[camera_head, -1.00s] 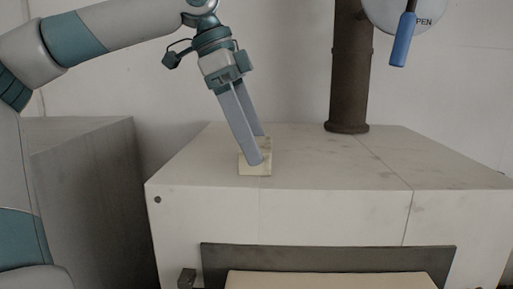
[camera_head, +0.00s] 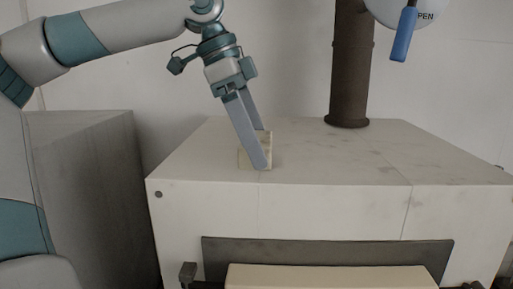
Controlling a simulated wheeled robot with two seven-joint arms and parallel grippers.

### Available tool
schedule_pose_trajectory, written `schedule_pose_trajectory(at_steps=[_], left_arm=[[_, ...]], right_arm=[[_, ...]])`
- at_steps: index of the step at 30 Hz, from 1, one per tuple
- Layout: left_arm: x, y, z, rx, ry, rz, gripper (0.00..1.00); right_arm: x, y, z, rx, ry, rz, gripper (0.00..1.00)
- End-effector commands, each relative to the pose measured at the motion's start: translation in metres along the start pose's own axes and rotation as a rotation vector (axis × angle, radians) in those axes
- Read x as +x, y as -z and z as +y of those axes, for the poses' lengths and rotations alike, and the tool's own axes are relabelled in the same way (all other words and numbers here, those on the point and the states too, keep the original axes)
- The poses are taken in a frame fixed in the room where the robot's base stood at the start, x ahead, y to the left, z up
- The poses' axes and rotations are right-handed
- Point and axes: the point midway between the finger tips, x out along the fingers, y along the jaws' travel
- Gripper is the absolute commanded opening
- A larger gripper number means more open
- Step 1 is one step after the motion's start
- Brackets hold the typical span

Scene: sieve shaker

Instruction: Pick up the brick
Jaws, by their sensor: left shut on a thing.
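The brick (camera_head: 246,157) is a small cream block near the front left of the white machine's top (camera_head: 320,160). My left gripper (camera_head: 263,150) reaches down to it from the upper left, with its long grey fingers tilted. It is shut on the brick, and the near finger covers part of the brick's front. The brick is on or very close to the top; I cannot tell whether there is a gap under it. My right gripper is not in view.
A dark brown pipe (camera_head: 351,70) rises from the back of the machine top. A blue handle (camera_head: 403,35) hangs at upper right. A grey cabinet (camera_head: 85,170) stands at left. The right side of the top is clear. A dark panel (camera_head: 330,252) and pale ledge (camera_head: 330,277) are in front.

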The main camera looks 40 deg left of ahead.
Motion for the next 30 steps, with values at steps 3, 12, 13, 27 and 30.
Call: schedule_pose_trajectory(at_steps=[3,12,13,27,30], left_arm=[[0.0,0.0,0.0,0.0,0.001,0.001,0.55],[-0.011,0.005,-0.001,-0.001,0.003,0.001,0.55],[-0.013,0.006,-0.001,-0.001,0.002,0.001,0.55],[-0.048,0.071,0.032,0.001,0.003,-0.001,0.55],[-0.052,0.09,0.043,0.002,0.002,-0.001,0.55]], right_arm=[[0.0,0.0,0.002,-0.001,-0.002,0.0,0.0],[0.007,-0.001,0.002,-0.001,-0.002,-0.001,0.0],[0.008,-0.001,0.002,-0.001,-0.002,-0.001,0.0],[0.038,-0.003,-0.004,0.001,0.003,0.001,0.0],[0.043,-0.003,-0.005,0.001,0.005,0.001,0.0]])
